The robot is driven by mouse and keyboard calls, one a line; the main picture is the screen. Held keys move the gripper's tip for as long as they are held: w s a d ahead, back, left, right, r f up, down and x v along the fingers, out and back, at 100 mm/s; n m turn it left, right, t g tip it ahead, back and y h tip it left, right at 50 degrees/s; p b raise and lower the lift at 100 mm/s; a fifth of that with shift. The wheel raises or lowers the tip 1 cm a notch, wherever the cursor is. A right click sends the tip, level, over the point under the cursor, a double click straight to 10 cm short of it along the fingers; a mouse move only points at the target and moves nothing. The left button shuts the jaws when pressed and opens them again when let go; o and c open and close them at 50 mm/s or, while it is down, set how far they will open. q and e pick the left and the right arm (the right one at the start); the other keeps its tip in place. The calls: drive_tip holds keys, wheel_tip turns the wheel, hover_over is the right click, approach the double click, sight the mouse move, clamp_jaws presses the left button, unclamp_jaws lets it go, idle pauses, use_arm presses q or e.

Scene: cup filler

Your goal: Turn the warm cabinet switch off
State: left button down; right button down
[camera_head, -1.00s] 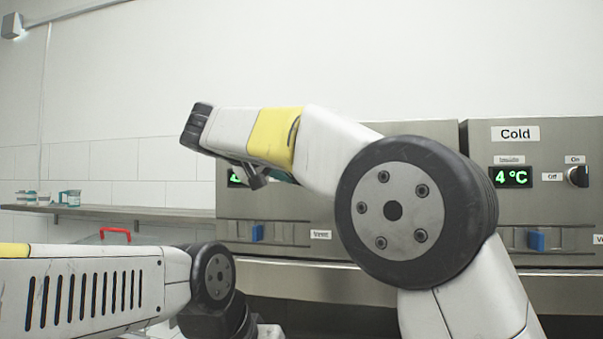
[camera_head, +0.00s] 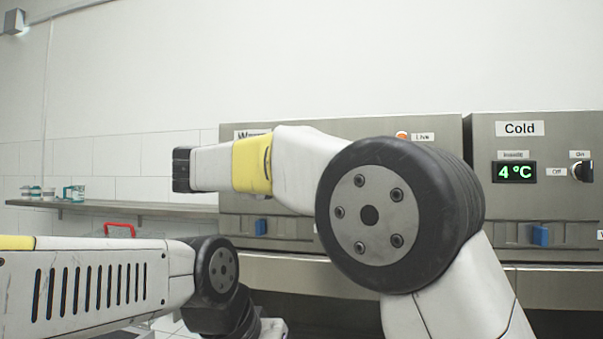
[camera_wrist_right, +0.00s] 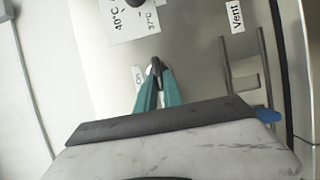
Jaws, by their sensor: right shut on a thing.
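The warm cabinet (camera_head: 345,128) stands at centre in the head view, its "Warm" label partly covered by my right arm. An orange lamp (camera_head: 402,135) beside the word "Live" is lit. The warm switch is hidden there behind my arm. In the right wrist view, the teal fingers of my right gripper (camera_wrist_right: 157,72) are shut on a small dark switch knob (camera_wrist_right: 156,64) beside a label (camera_wrist_right: 138,78) that seems to read "On". The knob is mostly covered, so its setting is unclear. My left arm shows at lower left; its gripper is out of frame.
The cold cabinet (camera_head: 480,180) with a 4 °C display (camera_head: 515,171) stands to the right. Blue vent sliders (camera_head: 261,227) sit low on the panels. A shelf (camera_head: 130,208) with small containers is at left. A temperature label (camera_wrist_right: 133,22) lies above my fingers in the wrist view.

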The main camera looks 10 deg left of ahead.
drive_tip(key=shift+f, duration=0.1)
idle(0.4)
drive_tip(key=c, duration=1.5)
unclamp_jaws()
drive_tip(key=v, duration=0.8)
